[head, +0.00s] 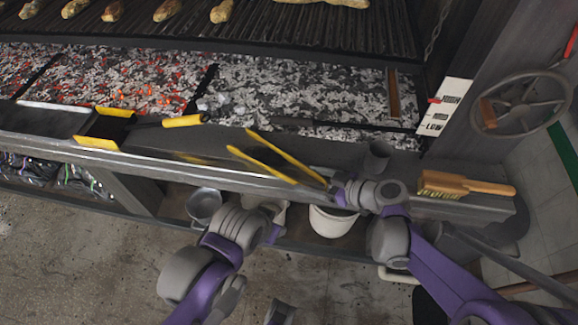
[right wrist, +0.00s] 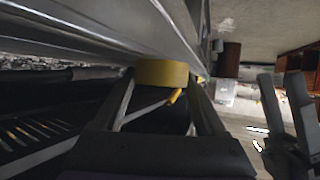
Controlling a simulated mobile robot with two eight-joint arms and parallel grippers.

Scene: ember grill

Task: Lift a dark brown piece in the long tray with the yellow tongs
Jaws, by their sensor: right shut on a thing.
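My right gripper (head: 335,188) is shut on the yellow tongs (head: 262,165) at their joined end. The tongs point up and left over the grill's front ledge, with their two arms spread and nothing between them. In the right wrist view the yellow tongs (right wrist: 162,73) sit between the fingers. A long tray of coals and ash (head: 300,95) lies behind the ledge. A brown, narrow piece (head: 394,93) stands at its right end, apart from the tongs; I cannot tell whether it is the task's piece. My left gripper (right wrist: 285,95) shows two separated fingers in the right wrist view.
A black scoop with yellow edges (head: 108,127) rests on the ledge at left. A wooden brush (head: 465,187) lies at right, near a dark cup (head: 377,157). Food lies on the grill bars (head: 290,30) above the coals. A white bucket (head: 333,222) stands below.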

